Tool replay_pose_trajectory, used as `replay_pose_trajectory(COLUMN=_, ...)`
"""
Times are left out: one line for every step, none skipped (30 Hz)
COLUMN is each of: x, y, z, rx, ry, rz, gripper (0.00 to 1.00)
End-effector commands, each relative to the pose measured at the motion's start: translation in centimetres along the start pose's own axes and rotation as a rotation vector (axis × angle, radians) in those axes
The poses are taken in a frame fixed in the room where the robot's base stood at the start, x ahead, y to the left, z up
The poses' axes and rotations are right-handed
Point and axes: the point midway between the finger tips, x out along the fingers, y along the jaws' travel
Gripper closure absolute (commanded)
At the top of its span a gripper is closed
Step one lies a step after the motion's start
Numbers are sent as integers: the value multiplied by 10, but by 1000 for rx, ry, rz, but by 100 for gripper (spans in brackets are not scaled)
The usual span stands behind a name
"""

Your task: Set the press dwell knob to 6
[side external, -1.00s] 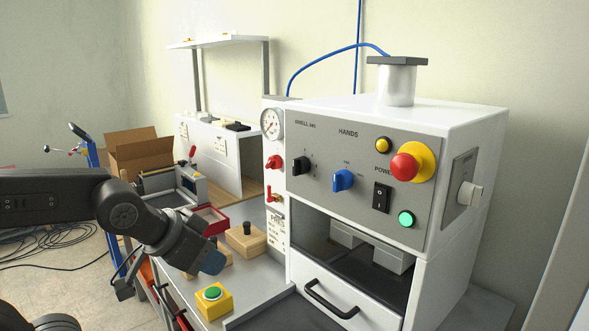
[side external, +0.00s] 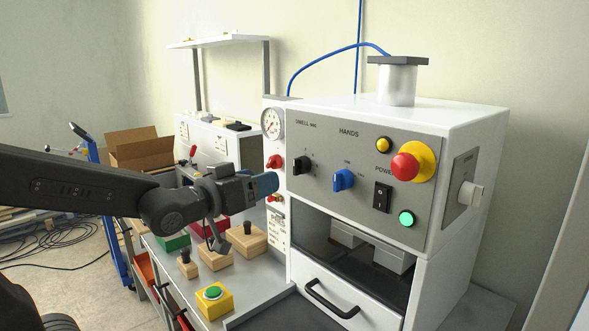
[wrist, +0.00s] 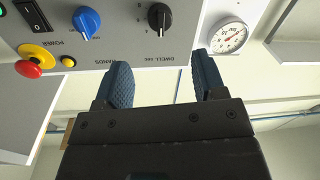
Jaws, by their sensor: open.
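The black dwell knob (side external: 302,165) sits at the upper left of the grey press panel (side external: 330,209), under the "DWELL" label. It also shows at the top of the wrist view (wrist: 159,18), beyond the space between my fingers. The digits around it are too small to read, so I cannot tell its setting. My gripper (side external: 268,185) points level toward the press, left of the knob and apart from it. In the wrist view my gripper (wrist: 163,72) has its two blue fingers spread, with nothing between them.
A blue knob (side external: 343,180) sits right of the dwell knob, then a black power switch (side external: 382,197) and a red emergency stop (side external: 404,167). A gauge (side external: 271,124) and red valves (side external: 274,162) flank the panel's left. Wooden blocks (side external: 249,240) stand on the bench below.

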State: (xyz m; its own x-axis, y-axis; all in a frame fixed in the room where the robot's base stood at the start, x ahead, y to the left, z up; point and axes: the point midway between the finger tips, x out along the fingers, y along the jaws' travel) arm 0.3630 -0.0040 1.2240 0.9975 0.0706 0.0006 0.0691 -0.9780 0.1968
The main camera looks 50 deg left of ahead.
Motion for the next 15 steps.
replay_pose_trajectory(x=10, y=0, z=1, rx=1, ry=-5, rz=0, gripper=36)
replay_pose_trajectory(x=14, y=0, z=1, rx=1, ry=-5, rz=0, gripper=36)
replay_pose_trajectory(x=21, y=0, z=2, rx=0, ry=-4, rz=0, gripper=36)
replay_pose_trajectory(x=27, y=0, z=1, rx=0, ry=-4, rz=1, gripper=36)
replay_pose_trajectory(x=32, y=0, z=1, rx=1, ry=-4, rz=1, gripper=36)
replay_pose_trajectory(x=39, y=0, z=1, rx=1, ry=-5, rz=1, gripper=36)
replay_pose_trajectory(x=44, y=0, z=2, rx=1, ry=-5, rz=0, gripper=36)
replay_pose_trajectory(x=50, y=0, z=2, rx=0, ry=-4, rz=0, gripper=36)
replay_pose_trajectory(x=57, y=0, z=1, rx=0, ry=-3, rz=1, gripper=36)
replay_pose_trajectory(x=62, y=0, z=1, rx=0, ry=-4, rz=1, gripper=36)
replay_pose_trajectory(x=67, y=0, z=1, rx=1, ry=-3, rz=1, gripper=36)
replay_pose_trajectory(x=73, y=0, z=1, rx=1, ry=-4, rz=1, gripper=36)
replay_pose_trajectory(x=77, y=0, z=2, rx=1, ry=-4, rz=0, gripper=36)
replay_pose_trajectory(x=81, y=0, z=1, rx=1, ry=-3, rz=0, gripper=36)
replay_pose_trajectory(x=86, y=0, z=1, rx=1, ry=-3, rz=0, gripper=36)
